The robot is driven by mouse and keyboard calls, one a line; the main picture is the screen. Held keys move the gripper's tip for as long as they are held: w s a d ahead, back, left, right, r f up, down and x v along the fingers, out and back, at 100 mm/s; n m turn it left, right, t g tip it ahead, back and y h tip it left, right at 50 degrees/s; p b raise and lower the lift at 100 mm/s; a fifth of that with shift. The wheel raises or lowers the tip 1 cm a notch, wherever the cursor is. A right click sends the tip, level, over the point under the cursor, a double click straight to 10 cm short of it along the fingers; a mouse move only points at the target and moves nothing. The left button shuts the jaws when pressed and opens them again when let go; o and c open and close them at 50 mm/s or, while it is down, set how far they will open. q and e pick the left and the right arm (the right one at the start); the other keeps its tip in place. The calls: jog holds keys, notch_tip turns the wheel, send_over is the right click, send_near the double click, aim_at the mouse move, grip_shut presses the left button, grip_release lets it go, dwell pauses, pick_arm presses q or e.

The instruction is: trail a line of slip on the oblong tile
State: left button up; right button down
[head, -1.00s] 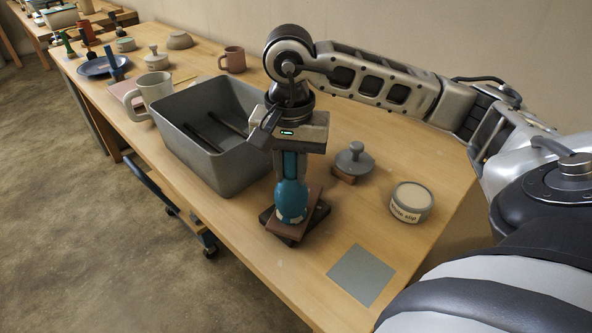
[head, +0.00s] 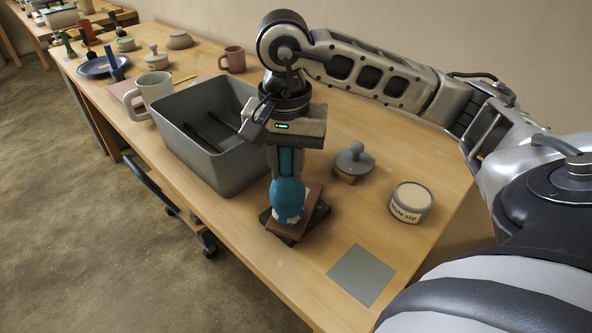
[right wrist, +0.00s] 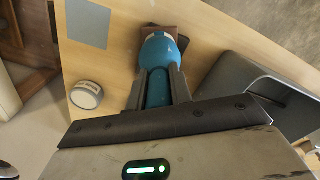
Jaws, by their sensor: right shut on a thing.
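My right gripper (head: 289,172) points down and is shut on a blue bulb-shaped slip trailer (head: 287,193). The trailer also shows between the fingers in the right wrist view (right wrist: 158,50). Pale patches show near the bulb's lower end; I cannot tell what they are. The trailer is over a reddish-brown oblong tile (head: 313,203) on a darker slab (head: 321,213). The bulb covers much of the tile's top, so the trailer's tip and any line are hidden. I cannot tell whether the tip touches the tile. My left gripper is out of view.
A grey bin (head: 214,170) with dark bars stands just left of my gripper. A grey knobbed piece (head: 355,159) and a tub labelled white slip (head: 411,202) stand to the right. A flat grey square (head: 361,275) lies near the front edge. Mugs (head: 157,92) stand farther back.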

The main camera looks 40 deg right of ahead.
jog(key=shift+r+p, duration=1.6)
jog(key=shift+r, duration=1)
jog(key=shift+f, duration=0.1)
